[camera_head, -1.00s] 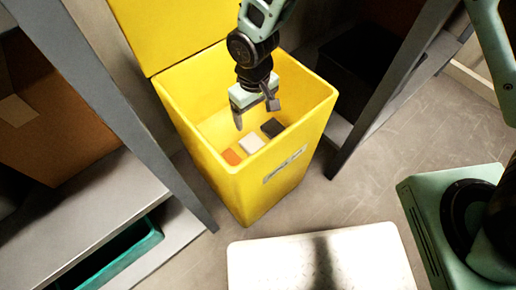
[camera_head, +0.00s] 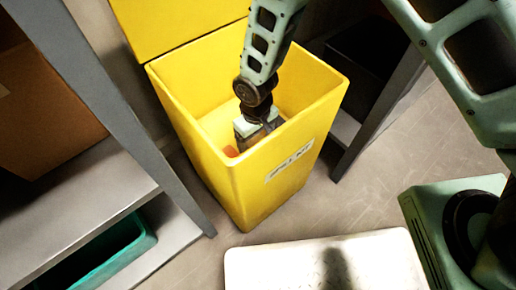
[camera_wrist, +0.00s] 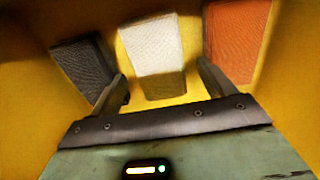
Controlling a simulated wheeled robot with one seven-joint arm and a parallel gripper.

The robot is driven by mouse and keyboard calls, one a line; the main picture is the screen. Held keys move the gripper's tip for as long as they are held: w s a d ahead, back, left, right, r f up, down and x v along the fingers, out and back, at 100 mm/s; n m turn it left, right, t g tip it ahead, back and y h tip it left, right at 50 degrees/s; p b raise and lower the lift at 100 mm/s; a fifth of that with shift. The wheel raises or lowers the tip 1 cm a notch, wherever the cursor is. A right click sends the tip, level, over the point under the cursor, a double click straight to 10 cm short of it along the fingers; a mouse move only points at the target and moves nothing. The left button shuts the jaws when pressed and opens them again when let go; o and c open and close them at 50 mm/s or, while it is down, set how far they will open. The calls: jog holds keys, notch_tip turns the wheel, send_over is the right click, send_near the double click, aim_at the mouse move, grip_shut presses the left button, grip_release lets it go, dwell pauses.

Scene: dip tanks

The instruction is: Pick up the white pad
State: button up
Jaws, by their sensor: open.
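The white pad (camera_wrist: 153,50) lies on the yellow floor of the bin, in the middle of the wrist view, between a dark grey pad on the left and an orange pad on the right. In the wrist view my gripper (camera_wrist: 166,82) is open, with one finger towards each side of the white pad's near end. I cannot tell whether the fingers touch it. In the head view my gripper (camera_head: 250,140) is down inside the yellow bin (camera_head: 245,180), and my arm and the bin's front wall hide the white pad there.
The dark grey pad (camera_wrist: 83,66) and the orange pad (camera_wrist: 238,40) lie close on either side. The bin's walls surround my gripper. A grey shelf (camera_head: 95,215) with a teal tray (camera_head: 118,255) stands left of the bin. A white platform (camera_head: 290,265) lies in front.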

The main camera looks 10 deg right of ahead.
jog(key=shift+f, duration=0.8)
jog(key=shift+r, duration=0.1)
jog(key=shift+c, duration=0.3)
jog(key=c, duration=1)
jog(key=shift+r, duration=0.1)
notch_tip(320, 180, up, 18)
jog(key=p, duration=0.7)
